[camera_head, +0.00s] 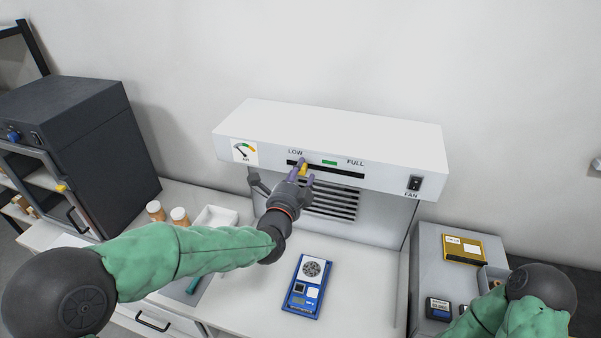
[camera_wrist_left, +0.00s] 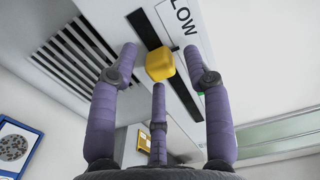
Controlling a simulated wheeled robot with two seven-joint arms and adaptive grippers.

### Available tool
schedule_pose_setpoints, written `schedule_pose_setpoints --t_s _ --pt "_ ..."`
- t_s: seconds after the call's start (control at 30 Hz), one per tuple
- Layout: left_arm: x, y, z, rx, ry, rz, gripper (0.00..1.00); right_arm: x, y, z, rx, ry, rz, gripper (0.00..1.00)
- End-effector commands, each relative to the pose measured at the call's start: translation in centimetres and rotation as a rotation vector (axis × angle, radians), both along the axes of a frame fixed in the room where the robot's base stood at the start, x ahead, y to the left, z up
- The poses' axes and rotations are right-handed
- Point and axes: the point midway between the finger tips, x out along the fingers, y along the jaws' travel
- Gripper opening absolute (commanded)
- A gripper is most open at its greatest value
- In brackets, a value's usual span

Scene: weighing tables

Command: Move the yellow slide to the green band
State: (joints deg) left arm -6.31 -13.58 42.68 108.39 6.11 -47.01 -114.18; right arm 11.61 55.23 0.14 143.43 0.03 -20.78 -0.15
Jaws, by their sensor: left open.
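The yellow slide (camera_head: 303,170) sits on a black slot (camera_head: 340,171) in the front of the white hood, near the LOW label. In the left wrist view the yellow slide (camera_wrist_left: 160,64) is a yellow block between the purple fingers. The green band (camera_head: 329,162) is a short mark just above the slot, right of the slide, between LOW and FULL. My left gripper (camera_head: 304,174) is open around the slide at the slot; whether its fingers touch the slide I cannot tell. My right arm shows at the lower right, but its gripper is not in view.
The white hood (camera_head: 330,130) carries an AIR gauge (camera_head: 244,151) at left and a FAN switch (camera_head: 414,184) at right. Below it a blue scale (camera_head: 305,290) stands on the white bench. A dark oven (camera_head: 95,140) stands at the left. The air before the hood's right half is clear.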

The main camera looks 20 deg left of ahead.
Motion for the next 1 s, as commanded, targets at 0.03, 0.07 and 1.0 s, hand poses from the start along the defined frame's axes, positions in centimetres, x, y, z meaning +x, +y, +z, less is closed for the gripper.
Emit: schedule_pose_setpoints --t_s 0.03,0.07,1.0 --pt "0.3 0.0 0.0 0.0 0.0 0.0 0.49 0.0 0.0 0.0 0.0 0.0 0.0 0.4" --pt "0.5 0.0 0.0 0.0 0.0 0.0 0.49 0.0 0.0 0.0 0.0 0.0 0.0 0.4" --pt "0.7 -3.1 0.1 -0.002 0.001 -0.007 0.0 0.0 0.0 0.9 0.0 0.0 0.0 0.4"
